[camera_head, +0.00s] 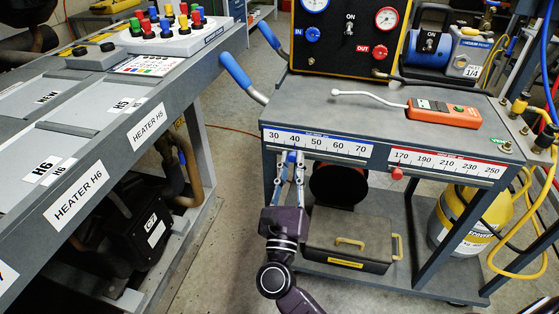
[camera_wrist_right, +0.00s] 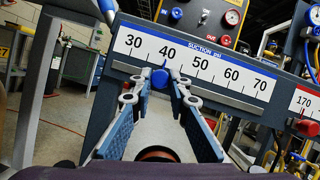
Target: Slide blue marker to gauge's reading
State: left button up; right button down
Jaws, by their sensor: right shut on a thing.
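The blue marker (camera_head: 291,156) sits on the white suction scale (camera_head: 318,144) along the cart's front edge. It also shows in the wrist view (camera_wrist_right: 160,79), its tip just below the 40 and slightly left of it. My right gripper (camera_head: 289,163) comes from below and is shut on the marker. In the wrist view its fingertips (camera_wrist_right: 160,84) flank the blue knob. The suction gauge (camera_head: 315,3) is cut off at the top of the head view, so I cannot read its needle. My left gripper is not in view.
A red marker (camera_head: 397,173) hangs under the red scale (camera_head: 445,166) at right. A second gauge (camera_head: 387,18) is above the red OUT knob. An orange handheld detector (camera_head: 443,113) lies on the cart top. A grey toolbox (camera_head: 347,239) stands on the lower shelf.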

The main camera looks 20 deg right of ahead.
jog(key=c, duration=1.8)
grip_release()
jog(key=v, duration=1.2)
jog(key=shift+a+r, duration=0.1)
